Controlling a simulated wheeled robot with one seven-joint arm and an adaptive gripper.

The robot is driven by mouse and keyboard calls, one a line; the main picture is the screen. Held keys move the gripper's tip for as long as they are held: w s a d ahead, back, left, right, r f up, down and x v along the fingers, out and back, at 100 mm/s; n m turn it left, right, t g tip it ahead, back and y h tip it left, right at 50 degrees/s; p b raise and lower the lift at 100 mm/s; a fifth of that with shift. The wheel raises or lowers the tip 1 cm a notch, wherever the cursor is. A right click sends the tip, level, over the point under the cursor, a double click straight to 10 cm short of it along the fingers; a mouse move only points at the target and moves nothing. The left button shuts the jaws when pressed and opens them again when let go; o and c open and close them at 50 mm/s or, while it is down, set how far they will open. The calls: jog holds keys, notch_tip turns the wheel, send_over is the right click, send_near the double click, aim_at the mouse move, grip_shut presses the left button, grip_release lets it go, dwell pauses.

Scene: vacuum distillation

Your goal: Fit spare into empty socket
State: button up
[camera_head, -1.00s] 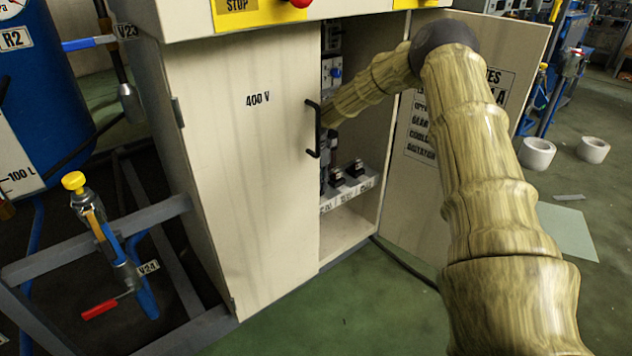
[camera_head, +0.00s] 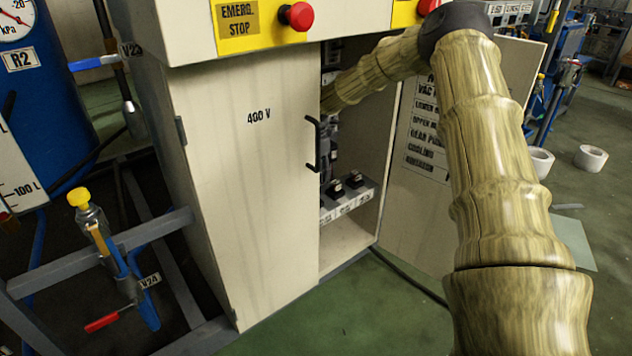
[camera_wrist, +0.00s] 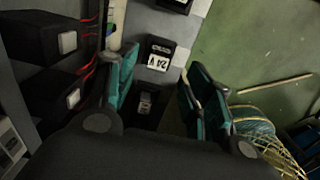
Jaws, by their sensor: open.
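My gripper (camera_wrist: 163,82) is open, its teal-padded fingers spread apart in the wrist view. Between and beyond the fingers is a black block with a white label (camera_wrist: 159,54), apparently reading "24 V". A second dark block (camera_wrist: 145,102) lies between the fingers, nearer the palm, and I see no grip on it. In the head view, black blocks (camera_head: 354,179) and (camera_head: 335,188) sit on a white labelled shelf (camera_head: 350,202) inside the cabinet. My gripper is hidden there behind the cabinet's closed door. I cannot tell which block is the spare, or make out the empty socket.
The left cabinet door (camera_head: 245,180) is closed, with a black handle (camera_head: 314,145); the right door (camera_head: 418,200) stands open beside my arm. Dark boxes with red wires (camera_wrist: 45,40) line the wrist view's left side. Green floor (camera_head: 340,320) lies clear in front.

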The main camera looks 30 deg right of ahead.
jog(key=shift+r, duration=1.65)
